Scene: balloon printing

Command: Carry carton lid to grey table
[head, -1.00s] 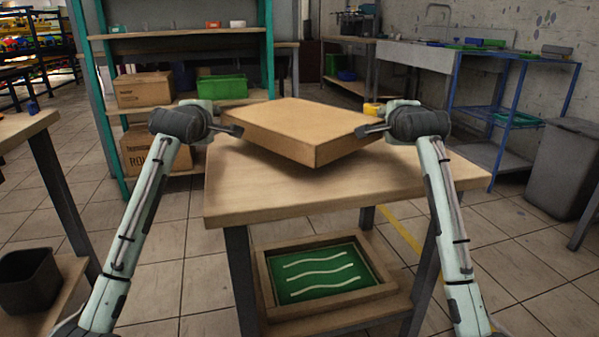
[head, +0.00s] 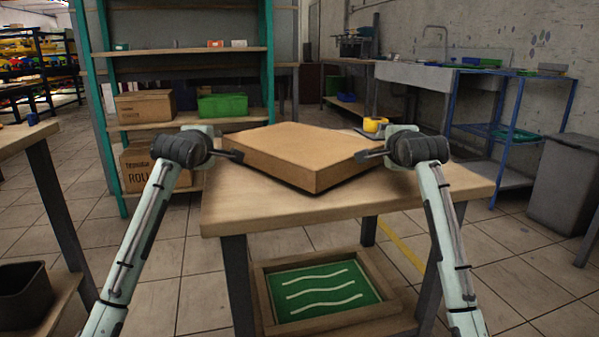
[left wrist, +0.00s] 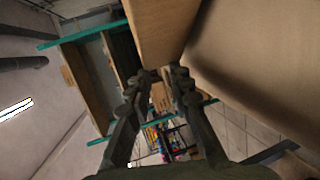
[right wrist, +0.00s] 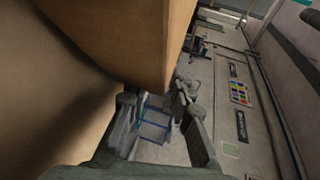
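The carton lid (head: 300,155) is a shallow brown box shape, turned with one corner toward me. It is level, on or just above the wooden top of the table with dark grey legs (head: 240,215); a thin dark shadow lies under its near corner. My left gripper (head: 238,156) is at its left corner and my right gripper (head: 362,156) at its right corner. In the left wrist view the lid (left wrist: 160,30) reaches between the fingertips (left wrist: 162,74). In the right wrist view the lid's corner (right wrist: 150,50) sits between the fingertips (right wrist: 152,94). The lid's underside is hidden.
A yellow tape roll (head: 375,124) is on the table behind the lid. A framed green panel with white wavy lines (head: 320,290) lies on the lower shelf. A teal rack (head: 190,50) with cartons stands behind left, a blue-framed sink bench (head: 515,100) behind right. The tabletop's front strip is clear.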

